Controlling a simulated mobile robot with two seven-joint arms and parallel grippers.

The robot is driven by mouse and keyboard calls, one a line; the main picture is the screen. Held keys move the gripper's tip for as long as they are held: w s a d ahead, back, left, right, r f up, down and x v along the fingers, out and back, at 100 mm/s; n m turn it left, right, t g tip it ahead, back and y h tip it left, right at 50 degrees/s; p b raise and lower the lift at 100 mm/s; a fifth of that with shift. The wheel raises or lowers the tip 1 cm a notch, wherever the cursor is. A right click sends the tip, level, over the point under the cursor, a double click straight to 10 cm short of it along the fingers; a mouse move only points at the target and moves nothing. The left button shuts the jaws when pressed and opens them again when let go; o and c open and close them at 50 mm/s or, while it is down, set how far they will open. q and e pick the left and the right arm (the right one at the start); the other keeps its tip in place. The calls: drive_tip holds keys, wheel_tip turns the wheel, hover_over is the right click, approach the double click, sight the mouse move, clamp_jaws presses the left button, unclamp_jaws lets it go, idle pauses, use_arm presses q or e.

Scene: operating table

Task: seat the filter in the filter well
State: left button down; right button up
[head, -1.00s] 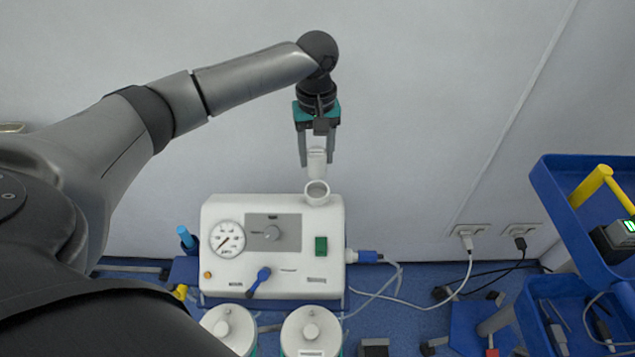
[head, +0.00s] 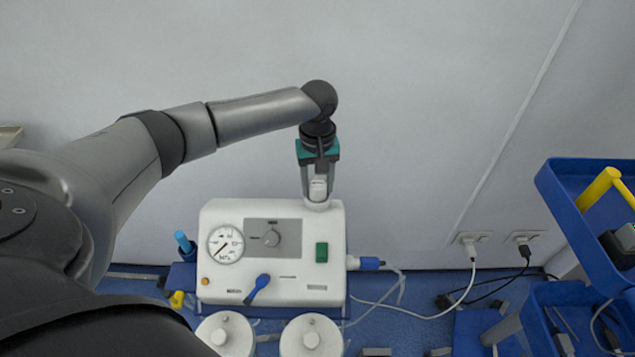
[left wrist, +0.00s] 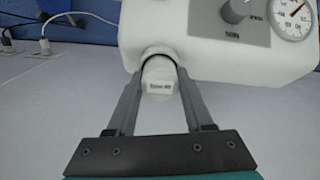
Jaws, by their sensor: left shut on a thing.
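The filter (head: 318,188) is a small white cylinder with a printed label. My left gripper (head: 318,196) is shut on it, with a finger on each side, and points down at the back right of the white suction unit (head: 225,275). In the left wrist view the filter (left wrist: 159,80) is between the fingers (left wrist: 158,88), its far end at the filter well (left wrist: 158,52) on the unit's edge. The filter and fingers hide most of the well, so how deep the filter sits cannot be told. My right gripper is out of view.
The unit carries a gauge (head: 225,244), a knob (head: 271,238), a green switch (head: 321,252) and a blue lever (head: 258,288). Two white-lidded jars (head: 311,336) stand in front. A blue tray rack (head: 570,200) is at the right.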

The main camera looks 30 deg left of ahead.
sight(317, 183)
use_arm(q)
drive_tip(key=shift+c, duration=1.4)
unclamp_jaws()
drive_tip(key=shift+r, duration=0.1)
wheel_tip(317, 183, up, 12)
drive_tip(key=p, duration=0.2)
drive_tip(key=shift+p, duration=0.4)
drive_tip(key=shift+s, duration=0.1)
